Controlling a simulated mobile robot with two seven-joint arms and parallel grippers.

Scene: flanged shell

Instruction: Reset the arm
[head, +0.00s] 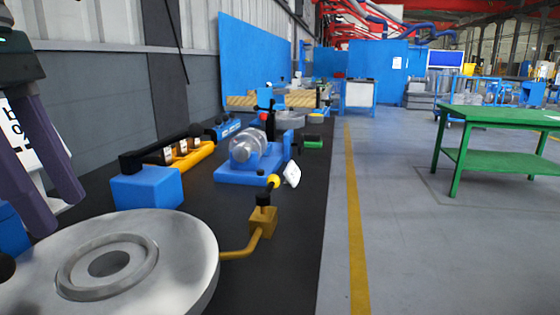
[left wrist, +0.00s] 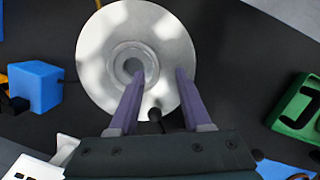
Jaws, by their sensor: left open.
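My left gripper (head: 61,210) comes in at the left edge of the head view, with two purple fingers pointing down. Its fingers are apart with nothing between them, and it also shows in the left wrist view (left wrist: 159,73). A round silver flanged shell (head: 185,262) with a raised ring and a central hole lies at the lower left. In the left wrist view the shell (left wrist: 170,42) lies beyond the fingertips, which overlap its face. I cannot tell the exact gap between them. My right gripper is in neither view.
A blue block (head: 147,188) with a black-and-orange bar and a yellow bent fixture (head: 262,222) stand near the shell. A silver cylinder on a blue base (head: 248,177) is farther back. A grey wall borders the left; open floor and a green table (head: 500,116) lie right.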

